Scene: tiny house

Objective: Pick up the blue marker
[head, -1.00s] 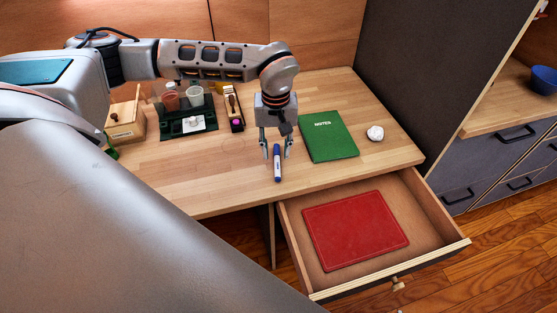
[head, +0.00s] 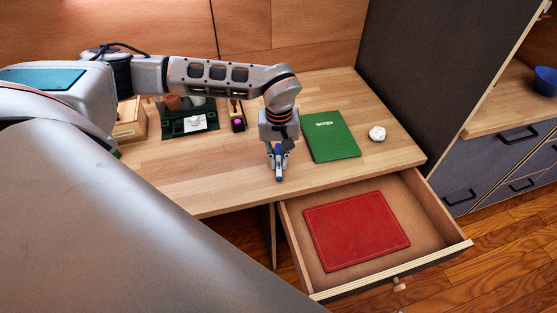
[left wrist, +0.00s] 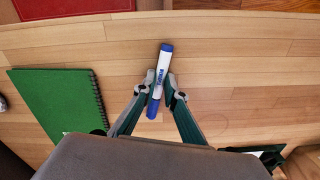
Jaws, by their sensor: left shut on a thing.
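The blue marker (head: 279,175) has a white barrel with blue ends and is at the front part of the wooden desk. My left gripper (head: 278,162) comes down from above and is shut on it. In the left wrist view the marker (left wrist: 161,75) lies between the two fingertips (left wrist: 161,92), with its ends sticking out past them. I cannot tell whether the marker still touches the desk. My right gripper is not in view.
A green notebook (head: 332,137) lies right of the gripper, with a crumpled white ball (head: 377,133) beyond it. An open drawer (head: 437,231) holds a red folder (head: 357,231). A dark green tray (head: 190,128) and a wooden box (head: 130,122) stand at the back left.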

